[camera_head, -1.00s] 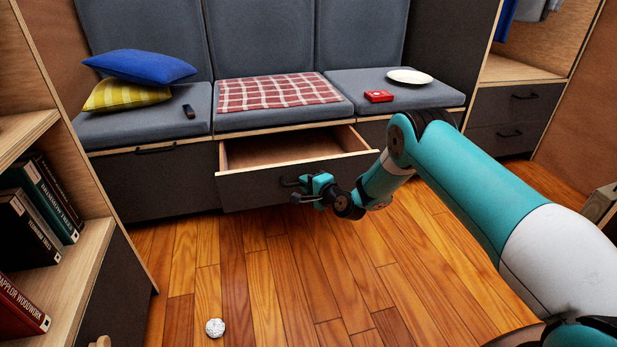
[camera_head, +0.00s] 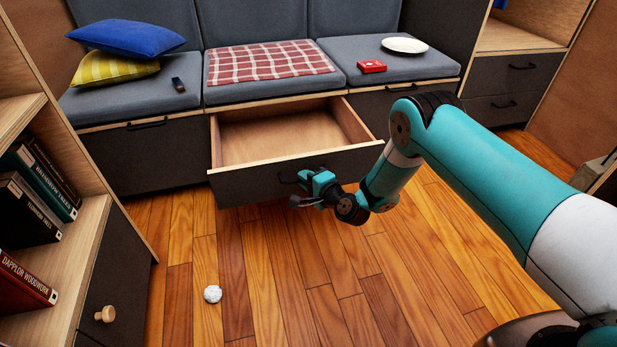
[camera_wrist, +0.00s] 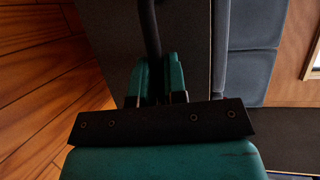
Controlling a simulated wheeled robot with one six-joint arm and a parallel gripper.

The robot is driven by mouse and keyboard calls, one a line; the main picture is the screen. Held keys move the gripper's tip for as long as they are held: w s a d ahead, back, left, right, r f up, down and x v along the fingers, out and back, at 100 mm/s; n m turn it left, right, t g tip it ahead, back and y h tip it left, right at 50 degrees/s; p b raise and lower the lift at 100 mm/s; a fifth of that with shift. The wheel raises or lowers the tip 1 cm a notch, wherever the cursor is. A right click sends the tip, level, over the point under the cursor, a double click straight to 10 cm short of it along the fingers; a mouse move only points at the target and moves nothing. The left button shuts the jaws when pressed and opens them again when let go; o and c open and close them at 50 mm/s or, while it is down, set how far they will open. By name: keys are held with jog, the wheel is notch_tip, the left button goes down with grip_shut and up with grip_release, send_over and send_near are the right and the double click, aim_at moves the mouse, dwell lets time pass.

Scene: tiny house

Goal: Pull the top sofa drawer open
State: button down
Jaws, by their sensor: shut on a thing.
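The sofa drawer (camera_head: 238,187) under the middle seat stands well open, and its empty wooden inside (camera_head: 280,136) shows. Its front is dark with a dark bar handle (camera_head: 288,178). My gripper (camera_head: 306,187) is at the front of this drawer, shut on the handle. In the wrist view the dark handle bar (camera_wrist: 150,30) runs down between my green fingers (camera_wrist: 157,85), with the dark drawer front beside it. The fingertips are partly hidden in the head view.
Closed drawers are on the left (camera_head: 150,155) and right of the open one. A white crumpled ball (camera_head: 212,294) lies on the wooden floor. A bookshelf (camera_head: 85,245) stands at the left. The seats hold cushions, a checked cloth (camera_head: 265,62), a red box (camera_head: 371,66) and a plate (camera_head: 404,45).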

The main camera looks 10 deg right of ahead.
jog(key=c, duration=1.3)
grip_release()
jog(key=shift+w+d, duration=0.1)
jog(key=shift+d, duration=0.15)
jog(key=shift+o, duration=0.5)
jog(key=shift+a, duration=0.2)
jog(key=p+v, duration=1.7)
jog(key=p, duration=0.6)
jog(key=shift+d, duration=0.15)
